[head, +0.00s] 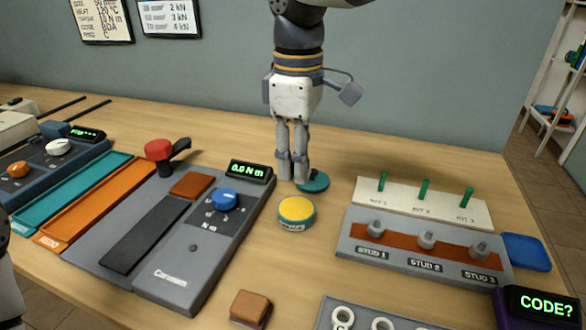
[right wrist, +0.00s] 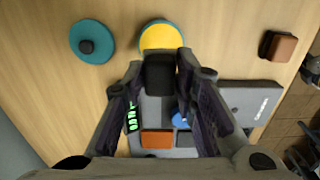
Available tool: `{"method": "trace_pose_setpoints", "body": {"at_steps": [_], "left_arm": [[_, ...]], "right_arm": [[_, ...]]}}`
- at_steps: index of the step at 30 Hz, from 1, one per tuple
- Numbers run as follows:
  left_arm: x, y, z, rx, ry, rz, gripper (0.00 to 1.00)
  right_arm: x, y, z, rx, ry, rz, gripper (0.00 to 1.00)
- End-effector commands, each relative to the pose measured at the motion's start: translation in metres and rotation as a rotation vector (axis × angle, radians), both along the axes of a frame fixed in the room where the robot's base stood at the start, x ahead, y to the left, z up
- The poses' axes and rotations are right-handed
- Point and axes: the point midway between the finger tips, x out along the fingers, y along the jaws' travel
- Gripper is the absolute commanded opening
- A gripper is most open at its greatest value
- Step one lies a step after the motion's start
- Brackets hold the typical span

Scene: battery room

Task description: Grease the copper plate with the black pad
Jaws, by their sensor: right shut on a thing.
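My right gripper (head: 293,182) points straight down behind the yellow-topped teal tin (head: 297,211). In the right wrist view, the gripper (right wrist: 163,70) is shut on a black pad (right wrist: 160,76), which overlaps the edge of the yellow tin (right wrist: 160,36) in the picture; its height above the tin is unclear. The pad is not clear in the head view. A copper-coloured plate (head: 192,186) lies on the grey torque device (head: 180,285). A copper-coloured strip (head: 400,243) also runs under the studs. My left gripper is out of view.
A teal lid (head: 316,183) with a dark knob lies beside the fingers. A stud block (head: 345,245), green-pegged board (head: 395,192) and blue pad (head: 526,251) stand right. A brown block (head: 250,308) is at the front. A red knob (head: 158,149) stands left.

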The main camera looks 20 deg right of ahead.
Motion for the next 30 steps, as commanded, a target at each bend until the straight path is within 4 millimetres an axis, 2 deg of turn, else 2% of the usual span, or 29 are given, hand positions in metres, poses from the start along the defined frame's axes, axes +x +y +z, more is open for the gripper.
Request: {"method": "trace_pose_setpoints", "body": {"at_steps": [5,15,20,30], "left_arm": [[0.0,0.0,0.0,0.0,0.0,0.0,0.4],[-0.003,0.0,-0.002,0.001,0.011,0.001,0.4],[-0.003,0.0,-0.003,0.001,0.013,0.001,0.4],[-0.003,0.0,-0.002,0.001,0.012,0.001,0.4]], "right_arm": [[0.002,-0.001,-0.013,-0.002,0.002,0.001,0.04],[0.002,-0.001,-0.054,-0.002,0.0,0.001,0.04],[0.002,-0.001,-0.06,-0.002,-0.001,0.0,0.04],[0.002,-0.001,-0.06,-0.002,-0.002,0.0,0.04]]}}
